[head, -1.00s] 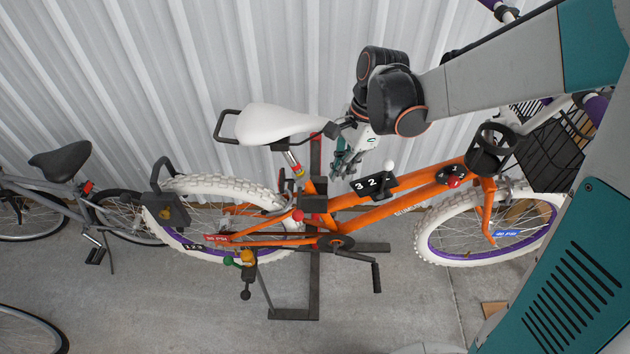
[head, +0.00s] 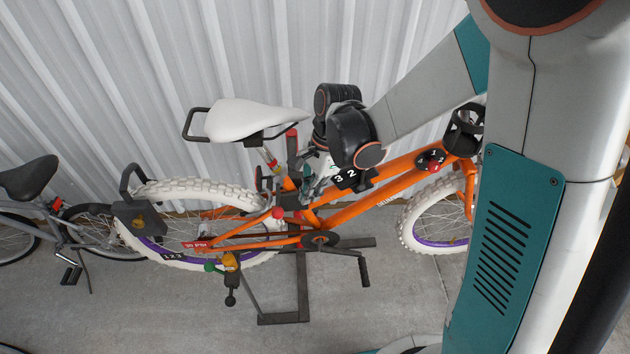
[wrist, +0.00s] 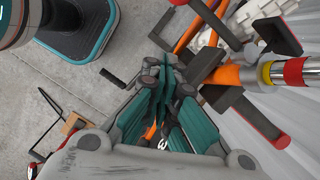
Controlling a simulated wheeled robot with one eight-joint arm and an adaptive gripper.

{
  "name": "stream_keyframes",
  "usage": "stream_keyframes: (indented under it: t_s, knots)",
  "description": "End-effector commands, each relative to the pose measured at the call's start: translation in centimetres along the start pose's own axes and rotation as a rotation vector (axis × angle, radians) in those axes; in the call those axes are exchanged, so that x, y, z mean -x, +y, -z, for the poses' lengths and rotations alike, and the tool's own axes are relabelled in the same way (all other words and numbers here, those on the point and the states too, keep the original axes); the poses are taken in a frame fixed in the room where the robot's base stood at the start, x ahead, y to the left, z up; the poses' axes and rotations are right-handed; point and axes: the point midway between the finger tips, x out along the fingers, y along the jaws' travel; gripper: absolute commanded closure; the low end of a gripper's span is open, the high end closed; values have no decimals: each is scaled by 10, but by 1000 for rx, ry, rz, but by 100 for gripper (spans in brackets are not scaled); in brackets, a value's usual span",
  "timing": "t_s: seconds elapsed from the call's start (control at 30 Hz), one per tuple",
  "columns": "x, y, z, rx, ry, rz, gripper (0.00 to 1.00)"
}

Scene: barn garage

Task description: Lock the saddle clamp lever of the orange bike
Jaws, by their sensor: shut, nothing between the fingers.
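The orange bike (head: 350,212) stands upright on a dark stand, its white saddle (head: 240,118) at upper left. Its seat post (head: 270,160) has red, yellow and silver bands, which also show in the wrist view (wrist: 292,72). A black bar with a red end (head: 291,146) rises by the seat tube; it shows at right in the wrist view (wrist: 252,115). I cannot tell if it is the clamp lever or part of the stand. My gripper (wrist: 172,88) is shut and empty, beside the frame near the seat tube. In the head view my wrist partly covers it (head: 308,186).
A number block (head: 350,179) sits on the top tube, close to my wrist. A red knob (head: 278,213) is below the seat tube. A corrugated wall (head: 120,90) is behind, a grey bike (head: 65,215) at left. The floor in front is largely clear.

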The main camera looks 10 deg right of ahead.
Motion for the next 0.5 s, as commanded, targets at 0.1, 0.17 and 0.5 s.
stream_keyframes:
  t_s: [0.1,0.17,0.5]
  knots:
    - [-6,0,-18,4,0,-1,100]
    - [-8,1,-25,5,0,-2,100]
    - [-8,0,-40,1,0,0,100]
